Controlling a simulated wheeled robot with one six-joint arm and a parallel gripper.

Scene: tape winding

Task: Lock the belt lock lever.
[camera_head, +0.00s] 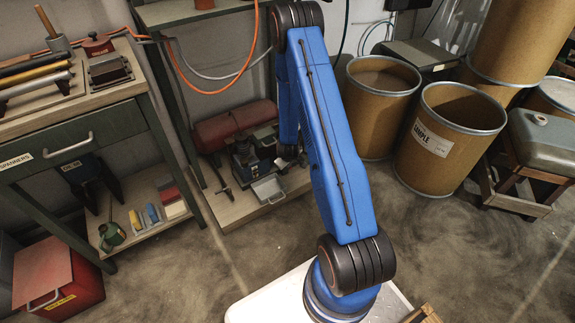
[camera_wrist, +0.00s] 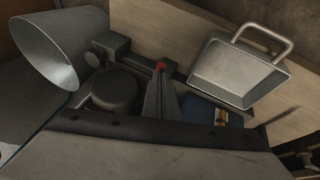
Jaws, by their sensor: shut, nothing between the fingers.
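The tape winding machine (camera_head: 243,158) is a dark, blocky device on the low shelf, left of my blue arm. In the wrist view I see its dark round part (camera_wrist: 115,91), a grey block with a knob (camera_wrist: 103,44) and a dark rail. My gripper (camera_wrist: 161,78) is shut and empty, its narrow dark fingers together over the machine. A small red spot (camera_wrist: 161,66) shows right at the fingertips. I cannot tell whether it is the end of the belt lock lever, or whether the fingers touch it. The lever's position is not clear.
A metal tray with a handle (camera_wrist: 238,73) is right of the fingers; it also shows in the head view (camera_head: 268,188). A grey metal cone (camera_wrist: 45,50) is at the left. A red cylinder (camera_head: 228,125) lies behind the machine. Brown drums (camera_head: 445,140) stand right of my arm.

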